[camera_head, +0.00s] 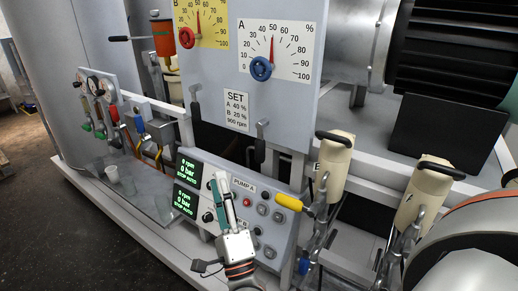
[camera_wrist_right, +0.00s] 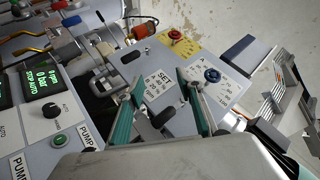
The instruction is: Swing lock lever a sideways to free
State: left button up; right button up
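The panel with the white dial A (camera_head: 276,45) carries a black-handled lever (camera_head: 260,147) hanging down at its lower edge, which I take as lock lever a. In the wrist view that black handle (camera_wrist_right: 163,116) shows between my two fingers, but the depth gap cannot be judged there. A similar lever (camera_head: 195,108) hangs under the yellow dial B (camera_head: 201,20). My right gripper (camera_head: 228,180) is open and empty, pointing up in front of the pump panel, below and left of the lever. Its parted fingers (camera_wrist_right: 158,82) show in the wrist view. My left gripper is not in view.
The pump panel (camera_head: 280,232) with two green displays stands close behind my right gripper. A yellow handle (camera_head: 289,202) juts out to its right. A clear cup (camera_head: 112,174) sits on the left shelf.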

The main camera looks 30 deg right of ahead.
aim_at(258, 147)
jog(key=d+m+g+h, duration=0.3)
jog(key=m+g+h, duration=0.1)
jog(key=m, duration=0.4)
jog(key=w+d+r+m+g+h+b, duration=0.1)
jog(key=d+m+g+h, duration=0.2)
jog(key=m, duration=0.5)
jog(key=w+d+m+g+h, duration=0.1)
jog(key=d+m+g+h, duration=0.2)
jog(key=m, duration=0.5)
jog(key=shift+d+r+m+g+h+b, duration=0.2)
jog(key=shift+g+h, duration=0.25)
jog(key=shift+h, duration=0.2)
jog(key=shift+d+r+m+g+h+b, duration=0.2)
jog(key=shift+g+h, duration=0.25)
jog(key=shift+h, duration=0.2)
jog(key=p+x, duration=0.1)
jog(key=x, duration=0.5)
jog(key=shift+w+d+r, duration=0.15)
jog(key=shift+w+d, duration=0.15)
jog(key=shift+d, duration=0.15)
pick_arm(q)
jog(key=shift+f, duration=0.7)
pick_arm(e)
jog(key=c, duration=1)
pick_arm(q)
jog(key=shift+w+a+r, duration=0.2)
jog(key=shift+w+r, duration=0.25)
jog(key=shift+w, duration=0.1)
pick_arm(e)
grip_shut()
